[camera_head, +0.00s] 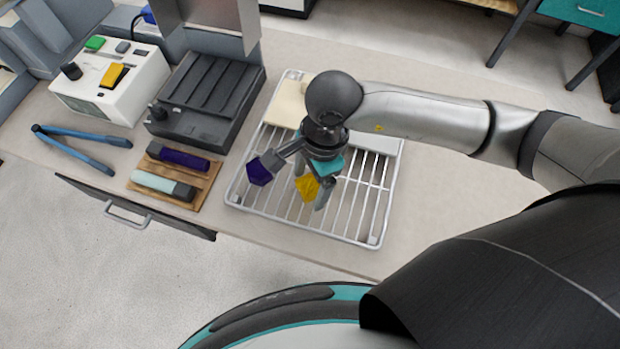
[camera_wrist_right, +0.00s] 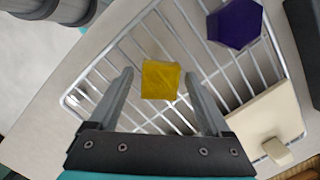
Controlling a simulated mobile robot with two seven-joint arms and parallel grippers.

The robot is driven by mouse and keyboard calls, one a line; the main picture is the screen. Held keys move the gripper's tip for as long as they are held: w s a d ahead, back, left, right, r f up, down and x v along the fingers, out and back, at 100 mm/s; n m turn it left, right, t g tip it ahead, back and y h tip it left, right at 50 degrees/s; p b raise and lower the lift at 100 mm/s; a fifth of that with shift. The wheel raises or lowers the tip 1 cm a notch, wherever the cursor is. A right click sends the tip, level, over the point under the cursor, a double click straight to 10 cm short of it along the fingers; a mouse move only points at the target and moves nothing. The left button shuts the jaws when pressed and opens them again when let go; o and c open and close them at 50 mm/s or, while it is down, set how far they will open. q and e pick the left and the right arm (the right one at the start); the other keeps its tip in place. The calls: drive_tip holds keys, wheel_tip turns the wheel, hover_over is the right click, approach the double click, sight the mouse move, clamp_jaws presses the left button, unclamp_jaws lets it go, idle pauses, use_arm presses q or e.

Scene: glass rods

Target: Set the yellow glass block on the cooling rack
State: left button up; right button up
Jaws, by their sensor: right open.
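The yellow glass block (camera_head: 307,187) is at the cooling rack (camera_head: 368,215), between the fingers of my right gripper (camera_head: 309,190) in the head view. In the right wrist view the yellow block (camera_wrist_right: 160,80) lies over the rack's wires, between and just beyond the open fingertips (camera_wrist_right: 160,85), with a gap on each side. The rack is a white wire grid on the counter. My right gripper is open above it and hides part of it. My left gripper is not in view.
A purple block (camera_head: 261,171) is at the rack's left side. A cream pad (camera_head: 289,103) lies at its back. Left are a wooden board (camera_head: 199,183) with two handled rods, blue tongs (camera_head: 80,146), a dark ridged unit (camera_head: 207,98) and a white control box (camera_head: 112,85).

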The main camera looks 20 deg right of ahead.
drive_tip(key=shift+r, duration=0.1)
wheel_tip(320, 180, up, 12)
drive_tip(key=d+p, duration=0.1)
drive_tip(key=shift+w+d, duration=0.15)
drive_tip(key=shift+d, duration=0.2)
idle(0.4)
